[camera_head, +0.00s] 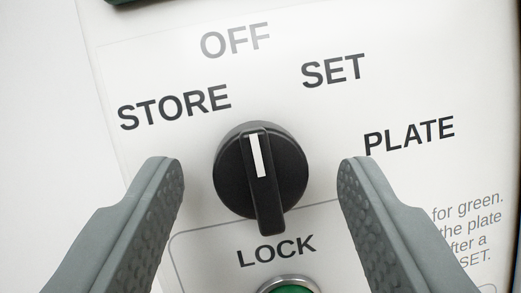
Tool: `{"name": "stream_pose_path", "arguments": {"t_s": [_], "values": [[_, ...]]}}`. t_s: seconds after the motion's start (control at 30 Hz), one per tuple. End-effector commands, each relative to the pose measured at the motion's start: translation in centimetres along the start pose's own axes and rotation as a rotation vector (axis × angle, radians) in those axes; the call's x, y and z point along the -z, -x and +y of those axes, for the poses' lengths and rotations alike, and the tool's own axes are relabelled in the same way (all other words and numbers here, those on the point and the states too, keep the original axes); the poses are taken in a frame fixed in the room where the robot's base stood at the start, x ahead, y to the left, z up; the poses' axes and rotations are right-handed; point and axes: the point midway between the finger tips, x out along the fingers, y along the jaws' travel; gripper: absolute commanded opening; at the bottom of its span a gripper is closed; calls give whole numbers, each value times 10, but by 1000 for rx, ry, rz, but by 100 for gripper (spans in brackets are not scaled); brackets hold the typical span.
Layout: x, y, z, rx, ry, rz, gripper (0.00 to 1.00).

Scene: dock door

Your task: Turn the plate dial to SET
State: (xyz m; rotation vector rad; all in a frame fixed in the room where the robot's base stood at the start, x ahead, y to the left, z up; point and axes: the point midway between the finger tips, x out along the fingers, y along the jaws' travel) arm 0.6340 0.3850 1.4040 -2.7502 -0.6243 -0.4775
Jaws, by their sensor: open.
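The plate dial (278,178) is a round black knob with a raised grip bar and a white pointer line. The line points up, a little left, toward the OFF label (235,40). The SET label (334,71) is up and right of the dial. The STORE label (175,106) is up and left, and the PLATE label (409,136) is to the right. My gripper (262,178) is open, with one grey finger on each side of the dial. Clear gaps show between both fingers and the knob.
Below the dial is a LOCK label (276,251) with a green button (290,287) cut off by the bottom edge. Small instruction text (470,235) is at lower right, partly behind the right finger. The white panel (130,60) is slightly tilted in view.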

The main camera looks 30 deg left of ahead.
Motion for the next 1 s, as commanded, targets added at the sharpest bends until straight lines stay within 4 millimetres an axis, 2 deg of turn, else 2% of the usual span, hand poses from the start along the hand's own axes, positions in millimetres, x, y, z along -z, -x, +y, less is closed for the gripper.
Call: {"name": "stream_pose_path", "arguments": {"t_s": [0.37,0.5,0.6,1.0], "values": [[0,-4,0,0,0,0,55],[0,-4,0,0,0,0,27],[0,-4,0,0,0,0,10],[0,-4,-2,-24,-59,-5,10]]}}
